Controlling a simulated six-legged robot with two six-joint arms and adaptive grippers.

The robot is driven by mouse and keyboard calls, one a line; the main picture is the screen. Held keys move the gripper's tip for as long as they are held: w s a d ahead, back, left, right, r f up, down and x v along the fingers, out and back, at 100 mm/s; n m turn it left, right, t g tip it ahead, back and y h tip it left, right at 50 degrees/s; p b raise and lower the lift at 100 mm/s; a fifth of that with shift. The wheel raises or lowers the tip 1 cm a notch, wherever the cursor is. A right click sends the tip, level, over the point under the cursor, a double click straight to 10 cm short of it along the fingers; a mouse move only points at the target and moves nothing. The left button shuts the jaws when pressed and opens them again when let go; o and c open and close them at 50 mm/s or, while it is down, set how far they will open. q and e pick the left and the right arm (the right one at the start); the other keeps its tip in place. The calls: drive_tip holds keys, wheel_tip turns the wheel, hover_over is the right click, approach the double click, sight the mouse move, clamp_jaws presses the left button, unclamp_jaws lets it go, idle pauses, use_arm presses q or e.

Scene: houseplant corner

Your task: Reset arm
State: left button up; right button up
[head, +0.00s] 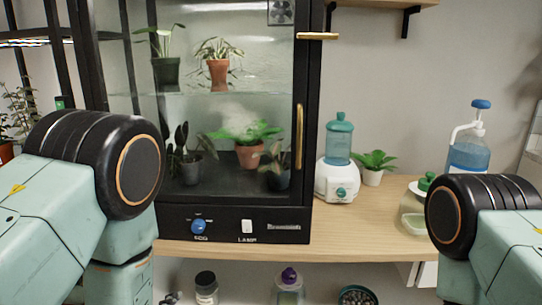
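In the head view my two arms come in from the lower left and the lower right as pale green links with black, ringed joints. Neither gripper shows; both are outside the picture. The left arm stands in front of the lower left of a black glass-fronted plant cabinet (315,120). The right arm covers the right part of a wooden counter (380,225). Whether either hand holds anything cannot be seen.
The cabinet holds several potted plants, with a blue knob (198,227) and a lamp switch (247,227) below. A white humidifier with a teal tank (338,180), a small potted plant (373,167) and a blue-topped pump bottle (469,150) stand on the counter. Bottles sit below.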

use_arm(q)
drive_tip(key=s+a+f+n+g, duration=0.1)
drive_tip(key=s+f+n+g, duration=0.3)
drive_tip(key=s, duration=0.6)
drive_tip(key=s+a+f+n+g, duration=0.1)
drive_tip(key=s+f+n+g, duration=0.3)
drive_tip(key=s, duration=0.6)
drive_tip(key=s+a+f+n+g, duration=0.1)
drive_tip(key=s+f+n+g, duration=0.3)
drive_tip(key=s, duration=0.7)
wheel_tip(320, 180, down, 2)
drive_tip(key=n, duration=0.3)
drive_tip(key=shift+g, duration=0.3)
